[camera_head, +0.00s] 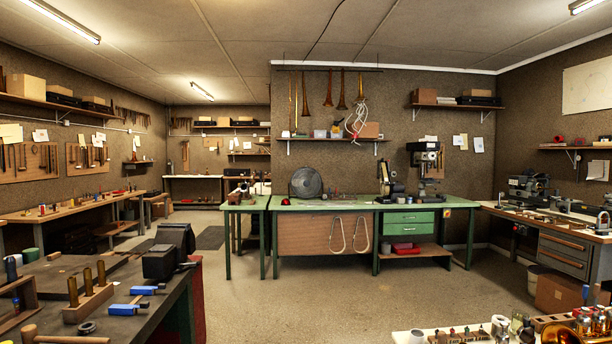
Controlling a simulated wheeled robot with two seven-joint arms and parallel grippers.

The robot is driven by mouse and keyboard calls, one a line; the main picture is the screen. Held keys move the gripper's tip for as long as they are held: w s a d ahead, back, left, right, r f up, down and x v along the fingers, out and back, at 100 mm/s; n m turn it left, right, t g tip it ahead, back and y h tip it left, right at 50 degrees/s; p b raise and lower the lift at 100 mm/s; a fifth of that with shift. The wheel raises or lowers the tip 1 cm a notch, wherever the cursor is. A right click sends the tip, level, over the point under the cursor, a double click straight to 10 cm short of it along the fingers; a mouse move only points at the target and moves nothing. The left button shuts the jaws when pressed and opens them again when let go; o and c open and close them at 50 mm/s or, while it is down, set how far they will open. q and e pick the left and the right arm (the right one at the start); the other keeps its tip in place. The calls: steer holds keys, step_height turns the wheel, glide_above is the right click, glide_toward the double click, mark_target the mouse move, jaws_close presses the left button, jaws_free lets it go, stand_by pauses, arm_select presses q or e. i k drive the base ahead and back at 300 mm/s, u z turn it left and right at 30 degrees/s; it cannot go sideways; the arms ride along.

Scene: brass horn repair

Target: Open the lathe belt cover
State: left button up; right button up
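A dark machine that looks like a small lathe (528,187) stands on the bench along the right wall, far from me. Its belt cover is too small to make out, so I cannot tell whether it is open or shut. Neither of my grippers shows in the head view.
A green workbench (350,204) with a drill press (425,160) and a fan (306,183) stands ahead. A dark bench (60,268) with a vise is near left. A cluttered table edge is near right. A cardboard box (560,293) sits under the right bench. The middle floor (330,310) is clear.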

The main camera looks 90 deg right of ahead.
mark_target(514, 181)
steer(key=z, duration=2.65)
steer(key=i, duration=4.7)
steer(key=z, duration=2)
steer(key=i, duration=3.1)
steer(key=u, duration=0.05)
